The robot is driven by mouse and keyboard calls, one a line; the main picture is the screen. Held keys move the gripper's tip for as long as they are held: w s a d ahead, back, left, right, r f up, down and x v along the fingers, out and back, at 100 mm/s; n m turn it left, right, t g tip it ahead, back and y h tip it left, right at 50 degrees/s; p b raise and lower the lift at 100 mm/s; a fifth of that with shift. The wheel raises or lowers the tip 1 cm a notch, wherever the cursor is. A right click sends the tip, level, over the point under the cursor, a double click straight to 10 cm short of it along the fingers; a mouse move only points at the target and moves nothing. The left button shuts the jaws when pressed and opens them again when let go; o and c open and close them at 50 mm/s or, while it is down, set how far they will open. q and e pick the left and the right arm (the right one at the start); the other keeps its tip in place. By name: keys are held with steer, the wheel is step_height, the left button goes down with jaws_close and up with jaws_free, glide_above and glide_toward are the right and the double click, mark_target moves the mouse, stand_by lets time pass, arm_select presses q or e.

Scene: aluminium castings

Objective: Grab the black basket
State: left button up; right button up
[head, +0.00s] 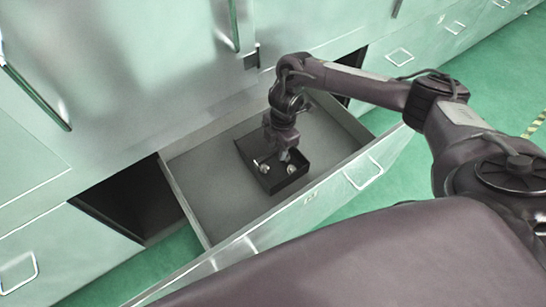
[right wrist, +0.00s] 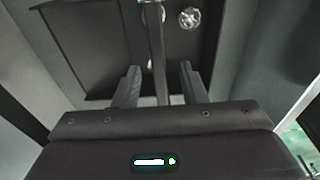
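The black basket (head: 289,182) lies in the open drawer, with shiny castings (head: 291,169) inside it. In the right wrist view the basket (right wrist: 95,45) fills the upper middle, with a thin dark divider or handle (right wrist: 156,45) running down between my fingers. My right gripper (head: 284,154) points down over the basket. In the right wrist view its two fingers (right wrist: 160,88) are apart, one on each side of that thin part. Whether they touch it cannot be seen. My left gripper is in neither view.
The grey drawer (head: 205,180) is pulled out of a pale green cabinet (head: 120,60), its front panel (head: 335,190) with a handle facing me. Bare drawer floor lies left of the basket. A dark opening (head: 130,205) is to the left. Green floor (head: 500,90) shows at right.

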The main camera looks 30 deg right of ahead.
steer(key=shift+a+f, duration=0.1)
steer(key=shift+f, duration=0.85)
jaws_close()
steer(key=shift+w+r, duration=0.1)
stand_by(0.6)
